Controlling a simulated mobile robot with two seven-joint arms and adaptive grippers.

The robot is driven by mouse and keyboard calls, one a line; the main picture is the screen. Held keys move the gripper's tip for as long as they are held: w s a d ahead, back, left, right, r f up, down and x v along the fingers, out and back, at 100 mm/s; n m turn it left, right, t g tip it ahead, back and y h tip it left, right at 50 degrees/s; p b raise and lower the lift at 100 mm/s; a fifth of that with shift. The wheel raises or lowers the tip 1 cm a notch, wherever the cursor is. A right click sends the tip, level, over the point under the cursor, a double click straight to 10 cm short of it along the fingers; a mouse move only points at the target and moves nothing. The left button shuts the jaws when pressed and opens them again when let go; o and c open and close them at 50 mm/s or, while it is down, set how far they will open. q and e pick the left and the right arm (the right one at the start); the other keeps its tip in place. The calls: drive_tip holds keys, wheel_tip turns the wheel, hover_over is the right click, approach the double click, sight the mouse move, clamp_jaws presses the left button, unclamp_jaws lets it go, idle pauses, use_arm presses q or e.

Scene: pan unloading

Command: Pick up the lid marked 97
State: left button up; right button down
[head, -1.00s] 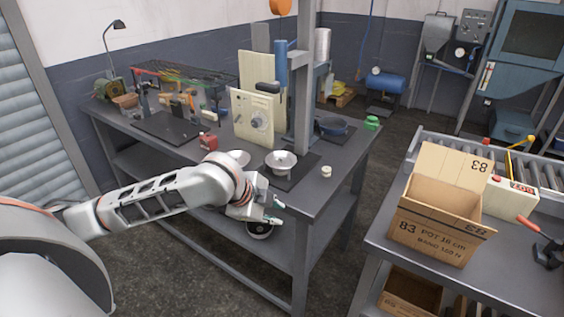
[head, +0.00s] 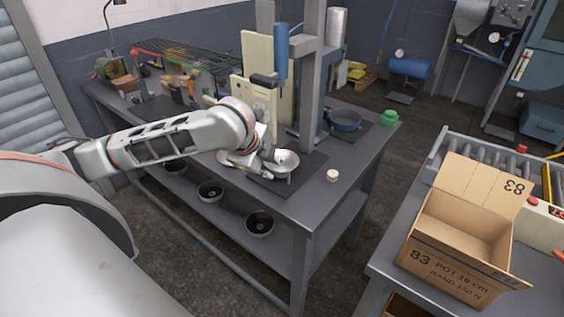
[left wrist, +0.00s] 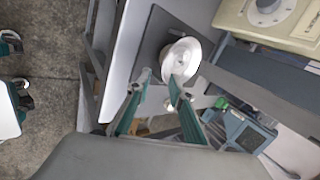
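No marking 97 can be read on anything here. A shiny round metal dish (head: 285,163) sits on a dark mat on the workbench in the head view. That gripper is over the bench at the dish's left side. In the left wrist view a round silver piece (left wrist: 181,58) lies just beyond the fingertips of my left gripper (left wrist: 160,80). The two green fingers stand apart with nothing clearly between them; contact cannot be told.
The bench (head: 310,205) also carries a post, a blue pan (head: 345,120) and a small white cup (head: 332,175). Several dark pots stand on its lower shelf. An open carton marked 83 (head: 455,245) stands on the right table. Bare floor lies between.

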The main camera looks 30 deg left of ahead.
sight(276, 170)
use_arm(q)
drive_tip(key=x, duration=0.5)
drive_tip(key=shift+w+a+r, duration=0.15)
drive_tip(key=shift+w+a, duration=0.05)
drive_tip(key=shift+w, duration=0.15)
clamp_jaws()
drive_tip(key=shift+r, duration=0.1)
